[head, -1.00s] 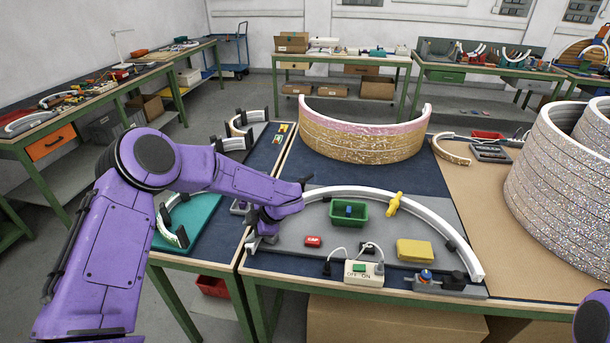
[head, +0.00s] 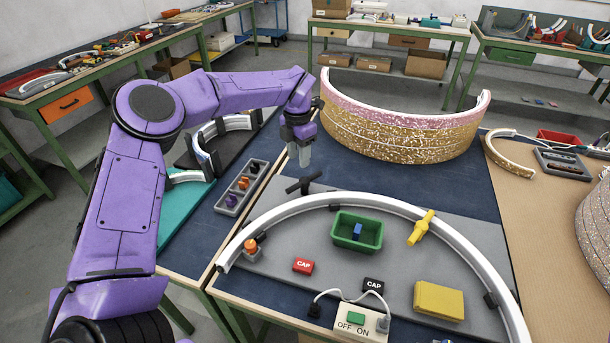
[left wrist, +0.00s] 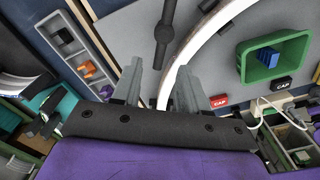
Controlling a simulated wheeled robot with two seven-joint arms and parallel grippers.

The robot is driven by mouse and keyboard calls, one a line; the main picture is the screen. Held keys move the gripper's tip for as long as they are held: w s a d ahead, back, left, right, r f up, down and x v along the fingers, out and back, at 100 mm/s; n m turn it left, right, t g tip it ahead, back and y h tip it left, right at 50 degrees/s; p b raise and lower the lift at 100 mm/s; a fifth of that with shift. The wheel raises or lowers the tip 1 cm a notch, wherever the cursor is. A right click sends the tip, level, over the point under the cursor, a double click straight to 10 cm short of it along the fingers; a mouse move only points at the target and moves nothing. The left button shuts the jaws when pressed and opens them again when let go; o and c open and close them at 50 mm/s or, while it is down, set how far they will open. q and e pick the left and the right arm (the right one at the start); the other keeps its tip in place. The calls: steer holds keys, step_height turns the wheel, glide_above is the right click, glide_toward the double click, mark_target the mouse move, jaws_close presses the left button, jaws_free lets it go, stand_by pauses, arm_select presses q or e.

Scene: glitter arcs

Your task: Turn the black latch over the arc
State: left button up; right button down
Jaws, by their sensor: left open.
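The black latch (head: 304,184) is a dark bar on a pivot on the grey board (head: 465,245), just outside the white arc (head: 375,203) at its back left. In the left wrist view the latch (left wrist: 163,34) lies beside the arc (left wrist: 208,45), not across it. My left gripper (head: 303,160) points down above and a little behind the latch, apart from it. Its two fingers (left wrist: 158,88) are spread with nothing between them. A yellow latch (head: 421,227) lies across the arc on the right. My right gripper is out of view.
A tall glittered arc (head: 400,130) stands behind. A grey tray (head: 235,195) lies left.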

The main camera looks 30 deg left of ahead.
mark_target(298, 184)
arm_select(q)
steer(key=f, duration=0.1)
steer(key=s+f, duration=0.1)
steer(key=f, duration=0.1)
steer(key=shift+s+d+p, duration=0.1)
steer(key=shift+s+p, duration=0.2)
steer(key=shift+p, duration=0.1)
steer(key=f, duration=0.4)
steer(key=w+f+p, duration=0.1)
steer(key=f, duration=0.1)
steer(key=shift+s+r, duration=0.1)
steer(key=shift+s, duration=0.15)
steer(key=shift+w, duration=0.1)
jaws_close()
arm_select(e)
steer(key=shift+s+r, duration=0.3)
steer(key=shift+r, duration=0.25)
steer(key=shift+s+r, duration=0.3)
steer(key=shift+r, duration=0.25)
